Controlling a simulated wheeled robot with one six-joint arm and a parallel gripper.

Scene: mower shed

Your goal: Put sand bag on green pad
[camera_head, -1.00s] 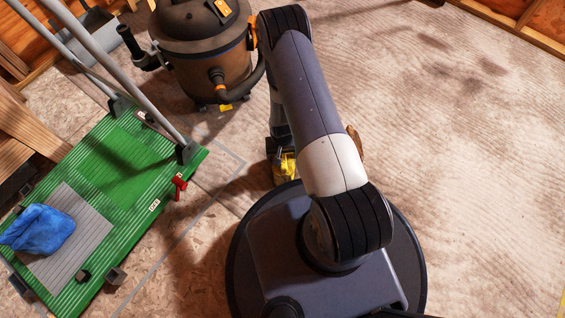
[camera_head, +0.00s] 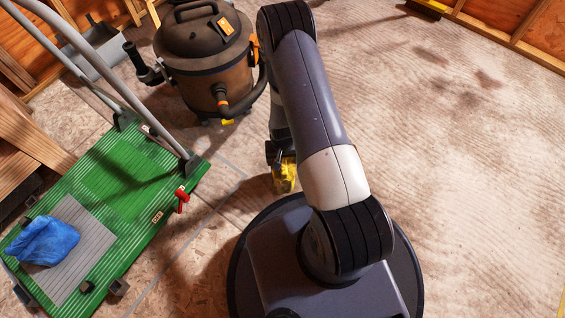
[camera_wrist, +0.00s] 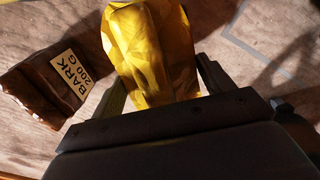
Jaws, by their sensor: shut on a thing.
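My gripper (camera_wrist: 160,88) is shut on a crumpled yellow bag (camera_wrist: 150,45), with one finger on each side of it. No label shows on this bag, so I cannot read whether it is the sand bag. In the head view the yellow bag (camera_head: 285,176) shows beyond my arm, above the floor; my gripper there is mostly hidden. A flat green deck (camera_head: 125,190) of a cart lies at the left, with a grey ribbed pad (camera_head: 88,248) on it. A blue bag (camera_head: 43,242) rests on the grey pad.
A brown bag labelled BARK 200 G (camera_wrist: 45,90) lies on the floor left of my gripper in the wrist view. A shop vacuum (camera_head: 208,60) stands behind the deck. The cart's metal handle (camera_head: 120,75) rises at its far end. The right floor is open.

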